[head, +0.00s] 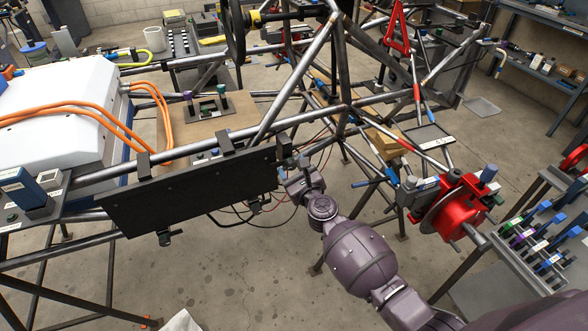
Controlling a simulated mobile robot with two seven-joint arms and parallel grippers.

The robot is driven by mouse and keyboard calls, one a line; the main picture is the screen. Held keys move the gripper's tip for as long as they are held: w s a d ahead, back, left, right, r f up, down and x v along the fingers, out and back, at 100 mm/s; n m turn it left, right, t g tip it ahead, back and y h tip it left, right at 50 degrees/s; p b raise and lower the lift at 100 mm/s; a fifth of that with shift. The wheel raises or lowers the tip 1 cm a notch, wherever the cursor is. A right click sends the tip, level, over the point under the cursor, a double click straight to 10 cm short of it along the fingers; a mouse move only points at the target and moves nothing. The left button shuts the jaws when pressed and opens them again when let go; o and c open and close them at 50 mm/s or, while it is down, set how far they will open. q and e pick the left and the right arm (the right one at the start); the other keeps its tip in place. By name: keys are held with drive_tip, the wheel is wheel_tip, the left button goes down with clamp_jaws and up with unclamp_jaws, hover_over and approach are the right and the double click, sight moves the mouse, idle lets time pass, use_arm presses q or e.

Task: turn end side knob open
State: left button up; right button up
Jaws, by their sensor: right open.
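A long black panel (190,195) hangs on the near side of the tube chassis (230,130), with small dark fittings along its top and bottom edges. My right gripper (287,166) is at the right end of this panel, its arm coming in from the lower right. The gripper is open, and its fingers are small and dark against the panel's end. I cannot make out a knob between them; the gripper may hide it. Whether the fingers touch anything is too small to tell. My left gripper is not in view.
A white box (60,100) with orange cables (150,100) sits on the chassis at left. A red brake caliper and disc (455,207) are to the right of my arm. A rack of coloured-handled tools (540,235) stands far right. The floor below the panel is mostly clear.

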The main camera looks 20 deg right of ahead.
drive_tip(key=c, duration=0.9)
drive_tip(key=shift+c, duration=0.2)
